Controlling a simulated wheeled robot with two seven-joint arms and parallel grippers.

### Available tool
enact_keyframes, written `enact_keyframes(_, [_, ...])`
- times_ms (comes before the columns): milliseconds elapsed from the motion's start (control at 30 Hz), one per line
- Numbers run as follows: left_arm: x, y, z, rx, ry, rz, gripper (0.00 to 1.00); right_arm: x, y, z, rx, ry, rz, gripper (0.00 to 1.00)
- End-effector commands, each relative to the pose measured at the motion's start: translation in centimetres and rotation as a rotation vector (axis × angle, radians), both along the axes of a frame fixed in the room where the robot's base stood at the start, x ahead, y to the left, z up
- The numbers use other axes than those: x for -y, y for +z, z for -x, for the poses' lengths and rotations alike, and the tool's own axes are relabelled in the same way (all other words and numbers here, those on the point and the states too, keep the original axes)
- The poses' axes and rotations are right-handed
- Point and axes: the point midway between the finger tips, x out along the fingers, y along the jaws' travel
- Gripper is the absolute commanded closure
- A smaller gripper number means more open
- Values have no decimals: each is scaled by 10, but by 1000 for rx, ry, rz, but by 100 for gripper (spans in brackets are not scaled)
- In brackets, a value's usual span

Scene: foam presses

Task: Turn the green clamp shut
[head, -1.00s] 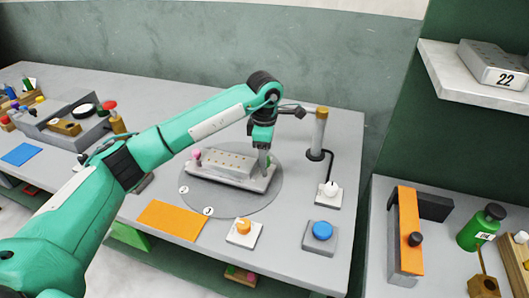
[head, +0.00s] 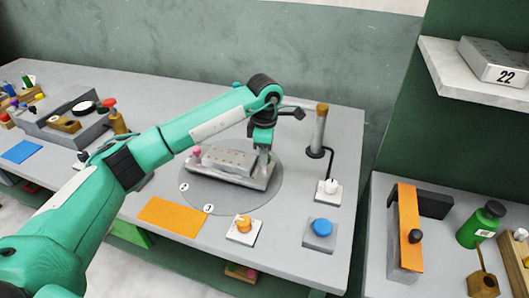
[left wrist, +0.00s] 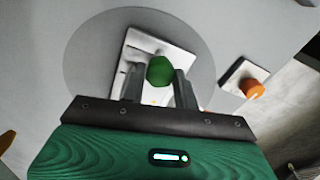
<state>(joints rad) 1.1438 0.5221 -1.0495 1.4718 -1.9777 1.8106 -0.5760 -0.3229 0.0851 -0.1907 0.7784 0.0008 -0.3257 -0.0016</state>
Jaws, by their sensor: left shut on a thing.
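The green clamp (left wrist: 160,70) shows in the left wrist view as a round green knob between my two finger ends. My left gripper (left wrist: 158,74) is shut on it. In the head view my left gripper (head: 262,165) reaches down over the right end of the grey metal mould (head: 228,160), and the clamp is hidden there by the fingers. The mould sits on a pale base plate on the round turntable (head: 240,204). A pink knob (head: 195,152) stands at the mould's left end. My right gripper is not in view.
An orange dial (head: 244,223), a blue button (head: 322,228) and a white knob box (head: 329,188) stand in front and right of the turntable. A post (head: 319,135) rises close to the right of my gripper. An orange mat (head: 172,217) lies front left.

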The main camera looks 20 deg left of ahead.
Motion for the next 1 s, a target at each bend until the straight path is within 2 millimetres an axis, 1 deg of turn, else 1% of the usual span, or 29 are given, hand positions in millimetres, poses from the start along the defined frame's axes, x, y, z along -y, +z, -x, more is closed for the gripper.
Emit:
enact_keyframes(267, [-1, -1, 0, 1, 155, 0, 92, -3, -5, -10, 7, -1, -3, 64])
enact_keyframes(533, [-1, -1, 0, 2, 402, -1, 92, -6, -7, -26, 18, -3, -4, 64])
enact_keyframes(700, [-1, -1, 0, 1, 563, 0, 92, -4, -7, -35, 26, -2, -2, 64])
enact_keyframes(1000, [0, -1, 0, 1, 849, 0, 92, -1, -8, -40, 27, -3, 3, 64])
